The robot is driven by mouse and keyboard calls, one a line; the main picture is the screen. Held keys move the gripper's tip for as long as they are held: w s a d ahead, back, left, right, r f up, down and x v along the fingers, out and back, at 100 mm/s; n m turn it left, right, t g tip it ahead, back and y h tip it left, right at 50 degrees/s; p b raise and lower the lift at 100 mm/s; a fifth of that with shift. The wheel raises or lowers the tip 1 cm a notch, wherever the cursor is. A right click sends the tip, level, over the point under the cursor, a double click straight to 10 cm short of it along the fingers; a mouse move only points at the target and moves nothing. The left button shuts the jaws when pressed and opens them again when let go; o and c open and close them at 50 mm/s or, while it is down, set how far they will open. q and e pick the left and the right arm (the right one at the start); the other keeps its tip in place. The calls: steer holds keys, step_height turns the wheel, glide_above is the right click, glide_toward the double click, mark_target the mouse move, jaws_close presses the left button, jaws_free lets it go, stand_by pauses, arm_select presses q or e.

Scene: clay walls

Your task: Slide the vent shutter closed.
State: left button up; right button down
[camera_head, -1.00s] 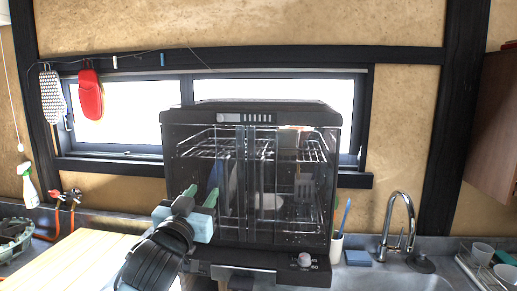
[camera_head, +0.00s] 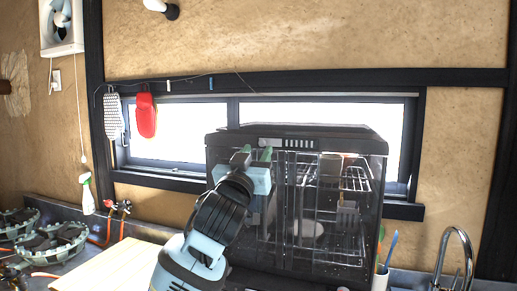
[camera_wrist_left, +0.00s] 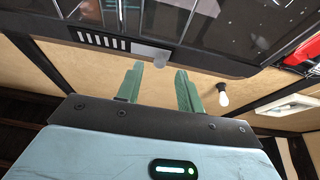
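The vent (camera_head: 300,143) is a row of pale slots high on the front of the black glass-doored appliance (camera_head: 340,142). A light grey tab (camera_head: 270,142), which looks like its shutter, sits at the left end of the slots. The slots (camera_wrist_left: 98,40) and the tab (camera_wrist_left: 150,54) also show in the left wrist view. My left gripper (camera_head: 257,153) is just in front of the tab, its green fingers apart and empty. In the left wrist view the fingertips (camera_wrist_left: 160,70) are close to the tab; I cannot tell if they touch. My right gripper is out of view.
Wire racks show behind the appliance's glass. A wooden board (camera_head: 115,266) lies on the counter to the left, beside a gas hob (camera_head: 50,243). A tap (camera_head: 455,255) and a cup (camera_head: 380,280) stand at the right. A window is behind the appliance.

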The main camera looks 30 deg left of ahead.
mark_target(269, 143)
arm_select(q)
steer(key=shift+x, duration=1.3)
jaws_close()
